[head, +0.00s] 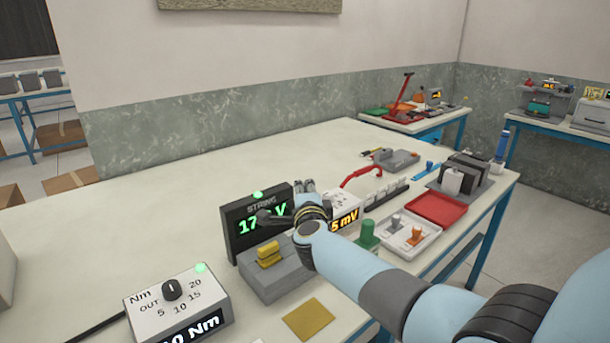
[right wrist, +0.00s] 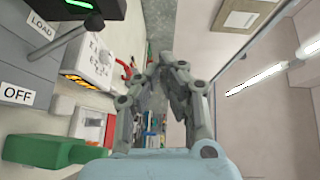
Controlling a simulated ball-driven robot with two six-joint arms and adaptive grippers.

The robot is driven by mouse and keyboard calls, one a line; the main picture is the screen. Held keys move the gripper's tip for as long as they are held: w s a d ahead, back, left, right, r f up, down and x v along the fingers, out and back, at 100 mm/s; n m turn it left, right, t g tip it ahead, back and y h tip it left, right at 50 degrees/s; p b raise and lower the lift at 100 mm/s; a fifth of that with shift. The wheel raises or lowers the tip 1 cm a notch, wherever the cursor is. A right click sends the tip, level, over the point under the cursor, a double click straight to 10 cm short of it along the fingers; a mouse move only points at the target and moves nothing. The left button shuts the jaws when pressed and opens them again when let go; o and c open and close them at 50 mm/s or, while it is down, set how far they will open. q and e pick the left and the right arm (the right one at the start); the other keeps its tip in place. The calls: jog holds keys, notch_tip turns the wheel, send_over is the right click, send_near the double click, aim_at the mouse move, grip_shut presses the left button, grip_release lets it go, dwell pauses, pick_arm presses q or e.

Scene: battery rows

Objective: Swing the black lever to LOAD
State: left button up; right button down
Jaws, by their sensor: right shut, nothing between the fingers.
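The black lever (right wrist: 66,42) shows in the right wrist view as a dark slanted bar at upper left, beside the LOAD label (right wrist: 40,25). The OFF label (right wrist: 17,93) is below on the same grey housing. My left gripper is not in view.
A grey block (head: 282,286) with a yellow piece stands below my right wrist. An mV meter (head: 345,214), green knob (head: 368,234), white tray (head: 402,247) and red tray (head: 436,208) crowd the right side. The Nm box (head: 150,318) is in front.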

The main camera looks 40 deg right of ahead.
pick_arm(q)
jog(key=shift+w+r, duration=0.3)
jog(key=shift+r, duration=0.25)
pick_arm(e)
jog(key=shift+s+a+r, duration=0.45)
jog(key=shift+s+r, duration=0.2)
jog(key=shift+s, duration=0.15)
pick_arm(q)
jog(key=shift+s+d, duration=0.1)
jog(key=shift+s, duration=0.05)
pick_arm(e)
jog(key=shift+s, duration=0.1)
